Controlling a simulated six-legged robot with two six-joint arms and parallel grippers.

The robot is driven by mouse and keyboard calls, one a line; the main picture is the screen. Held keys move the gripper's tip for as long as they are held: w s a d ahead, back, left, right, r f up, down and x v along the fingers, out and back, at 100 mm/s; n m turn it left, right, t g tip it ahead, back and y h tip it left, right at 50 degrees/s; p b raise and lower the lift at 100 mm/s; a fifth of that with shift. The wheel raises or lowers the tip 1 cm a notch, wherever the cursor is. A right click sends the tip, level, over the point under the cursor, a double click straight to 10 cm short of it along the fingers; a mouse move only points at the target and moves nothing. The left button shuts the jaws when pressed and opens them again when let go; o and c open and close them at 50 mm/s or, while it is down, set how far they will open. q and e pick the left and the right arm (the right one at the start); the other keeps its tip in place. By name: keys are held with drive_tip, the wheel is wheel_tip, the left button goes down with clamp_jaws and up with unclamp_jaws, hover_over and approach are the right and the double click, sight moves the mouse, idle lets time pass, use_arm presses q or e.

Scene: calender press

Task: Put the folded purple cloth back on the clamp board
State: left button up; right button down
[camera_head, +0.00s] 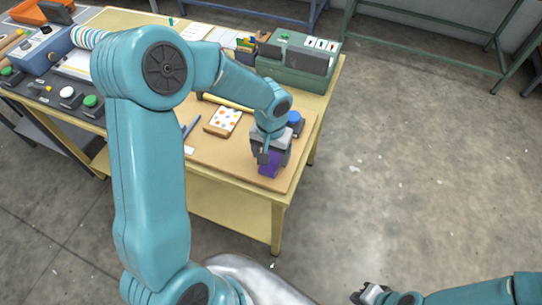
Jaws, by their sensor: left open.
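The purple cloth (269,169) lies near the front right edge of the tan board on the table. My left gripper (264,157) is open and right over the cloth, with its fingers at the cloth and hiding part of it. I cannot tell whether the fingers touch it. A small wooden board with a white, dotted top (223,122) lies to the left of the gripper; I cannot tell whether this is the clamp board. My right gripper (366,294) is low at the bottom of the view, away from the table, and too small to read.
The yellow table (236,208) carries a tan board (214,157). A blue round knob (294,118) stands close behind the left gripper. A green machine (296,64) stands at the back right. The floor to the right is clear.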

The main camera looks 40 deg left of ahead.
sight(271, 162)
use_arm(q)
wheel_tip(271, 162, up, 10)
drive_tip(key=shift+s+r, duration=0.15)
drive_tip(key=shift+r, duration=0.1)
drive_tip(key=shift+d, duration=0.1)
idle(0.5)
